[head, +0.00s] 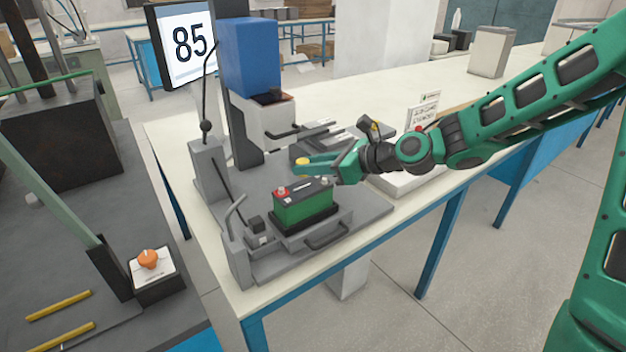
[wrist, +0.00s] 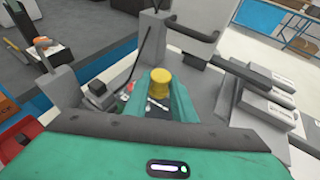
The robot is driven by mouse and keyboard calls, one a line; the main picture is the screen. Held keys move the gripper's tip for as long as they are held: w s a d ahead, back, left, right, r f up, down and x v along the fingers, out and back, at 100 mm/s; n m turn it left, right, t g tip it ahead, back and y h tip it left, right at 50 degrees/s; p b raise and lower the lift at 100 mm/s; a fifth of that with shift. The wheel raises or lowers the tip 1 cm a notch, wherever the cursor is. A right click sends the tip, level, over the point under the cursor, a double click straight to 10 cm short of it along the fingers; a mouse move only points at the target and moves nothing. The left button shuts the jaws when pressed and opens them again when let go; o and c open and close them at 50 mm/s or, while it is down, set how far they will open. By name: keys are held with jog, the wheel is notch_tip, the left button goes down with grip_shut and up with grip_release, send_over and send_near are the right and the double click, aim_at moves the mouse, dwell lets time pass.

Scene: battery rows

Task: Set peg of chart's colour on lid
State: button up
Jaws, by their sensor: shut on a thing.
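My gripper (head: 306,168) is shut on a yellow peg (head: 301,161); in the wrist view the peg (wrist: 160,80) shows between the green fingers. The gripper is above and behind a green battery (head: 303,208), with a gap between. The battery has a dark lid (head: 306,188) with a red terminal cap at its left and a lighter post. It sits upright in a grey fixture. A small white chart card (head: 424,107) stands behind my wrist; its marks are too small to read. In the wrist view my fingers partly hide the battery.
A press column with a blue head (head: 249,58) stands behind the battery. A screen (head: 187,43) reads 85. Grey levers and a handle (head: 328,234) edge the fixture. A white tray (head: 408,185) is under my wrist. An orange knob (head: 149,259) is at left.

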aim_at(308, 189)
jog(key=shift+w+a+f, duration=0.1)
jog(key=shift+w+f, duration=0.1)
jog(key=shift+f, duration=1.95)
jog(key=o, duration=1)
